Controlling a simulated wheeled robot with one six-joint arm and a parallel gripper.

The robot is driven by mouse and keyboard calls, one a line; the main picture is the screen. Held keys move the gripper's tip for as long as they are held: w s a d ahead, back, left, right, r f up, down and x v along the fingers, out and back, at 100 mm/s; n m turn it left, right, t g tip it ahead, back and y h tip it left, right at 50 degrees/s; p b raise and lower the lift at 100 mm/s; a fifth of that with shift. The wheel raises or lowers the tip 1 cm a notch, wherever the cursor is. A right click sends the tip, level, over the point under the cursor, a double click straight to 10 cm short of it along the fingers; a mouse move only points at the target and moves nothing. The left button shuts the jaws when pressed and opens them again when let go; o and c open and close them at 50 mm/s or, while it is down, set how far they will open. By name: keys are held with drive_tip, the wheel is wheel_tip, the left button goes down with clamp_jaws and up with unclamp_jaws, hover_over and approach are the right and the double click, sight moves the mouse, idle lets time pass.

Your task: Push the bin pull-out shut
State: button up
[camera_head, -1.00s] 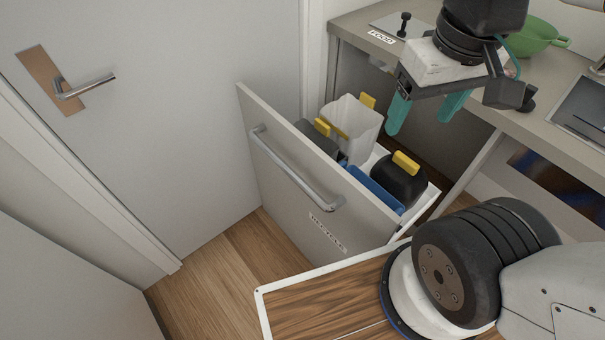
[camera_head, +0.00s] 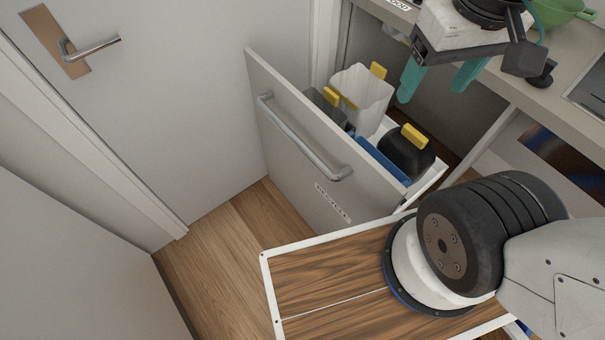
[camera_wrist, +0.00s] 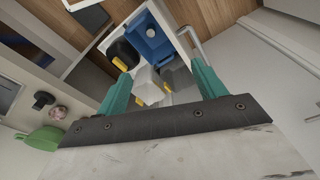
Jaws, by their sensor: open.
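The bin pull-out (camera_head: 300,150) stands open from under the counter, its grey front panel with a metal bar handle (camera_head: 300,145) facing left in the head view. Inside are a white bin (camera_head: 362,95), a black bin with a yellow grip (camera_head: 405,155) and a blue item (camera_head: 380,160). My gripper (camera_head: 437,82) is open and empty, with teal fingers, above and to the right of the pull-out. In the wrist view, the bins and the handle (camera_wrist: 192,42) show beyond the spread fingers (camera_wrist: 160,90).
The counter (camera_head: 540,90) with a green bowl (camera_head: 556,12) lies at upper right. A closed door with a lever handle (camera_head: 90,47) is at left, close to the pull-out. Bare wooden floor (camera_head: 225,240) lies in front of the panel.

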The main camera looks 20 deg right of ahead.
drive_tip(key=shift+c, duration=0.3)
drive_tip(key=shift+a, duration=0.25)
drive_tip(key=c, duration=1)
drive_tip(key=a+f+n, duration=0.1)
drive_tip(key=w+a+f+g, duration=0.1)
drive_tip(key=w+a+f+n+g, duration=0.1)
drive_tip(key=shift+a+f+n+h, duration=0.3)
drive_tip(key=shift+a+f, duration=0.05)
clamp_jaws()
drive_tip(key=w+a+f+n+t+h, duration=0.25)
drive_tip(key=w+a+f+n, duration=0.35)
drive_tip(key=f, duration=0.4)
drive_tip(key=w+a+f+n+t+h, duration=0.1)
drive_tip(key=w+a+f+n+h, duration=0.25)
drive_tip(key=a+f+n, duration=0.55)
drive_tip(key=w+a+f+n+t+h, duration=0.2)
drive_tip(key=w+a+f+n+h, duration=0.3)
drive_tip(key=f, duration=0.6)
drive_tip(key=x, duration=1.2)
drive_tip(key=shift+s+d+r, duration=0.2)
drive_tip(key=shift+d, duration=0.25)
